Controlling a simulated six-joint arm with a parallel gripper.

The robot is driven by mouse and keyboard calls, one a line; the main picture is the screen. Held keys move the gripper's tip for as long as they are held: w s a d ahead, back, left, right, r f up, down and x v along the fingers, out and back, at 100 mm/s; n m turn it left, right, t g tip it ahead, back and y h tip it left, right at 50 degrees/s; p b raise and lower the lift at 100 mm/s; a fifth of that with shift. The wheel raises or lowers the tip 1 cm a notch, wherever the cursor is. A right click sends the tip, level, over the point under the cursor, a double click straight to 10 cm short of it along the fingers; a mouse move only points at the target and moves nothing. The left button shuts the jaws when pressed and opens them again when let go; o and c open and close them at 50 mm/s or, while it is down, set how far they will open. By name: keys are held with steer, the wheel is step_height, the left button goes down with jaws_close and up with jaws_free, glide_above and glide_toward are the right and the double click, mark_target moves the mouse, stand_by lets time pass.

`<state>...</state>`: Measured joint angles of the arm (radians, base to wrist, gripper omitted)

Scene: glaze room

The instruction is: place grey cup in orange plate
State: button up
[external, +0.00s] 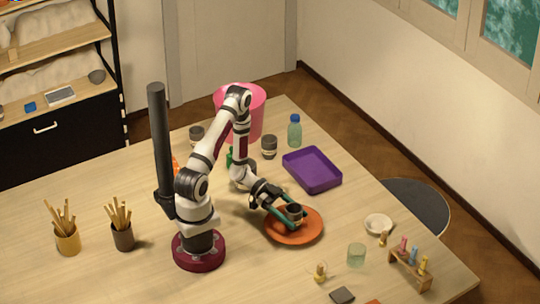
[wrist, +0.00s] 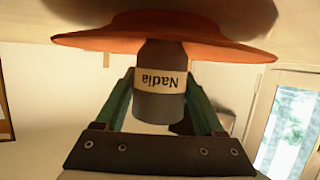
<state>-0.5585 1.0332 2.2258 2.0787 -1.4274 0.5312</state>
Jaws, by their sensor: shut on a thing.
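The grey cup (external: 294,212) is over the middle of the orange plate (external: 309,238) in the external view. In the wrist view the cup (wrist: 159,104) has a pale label reading "Nadia", shown upside down. My gripper (external: 291,214) is shut on the cup, with one green finger on each side.
Two similar dark cups (external: 269,147) (external: 196,135) stand behind my arm. A purple tray (external: 312,169), a bottle (external: 294,131) and a pink bin (external: 250,115) are at the back. A white bowl (external: 378,224), green glass (external: 356,255) and small rack (external: 409,270) stand right of the plate.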

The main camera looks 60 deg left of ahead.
steer(key=o, duration=1.5)
steer(key=shift+f, duration=0.1)
steer(key=shift+a+r, duration=0.15)
steer(key=shift+r, duration=0.05)
steer(key=v, duration=1.1)
steer(key=shift+s+a+r, duration=0.1)
steer(key=shift+s+a, duration=0.1)
steer(key=shift+a, duration=0.05)
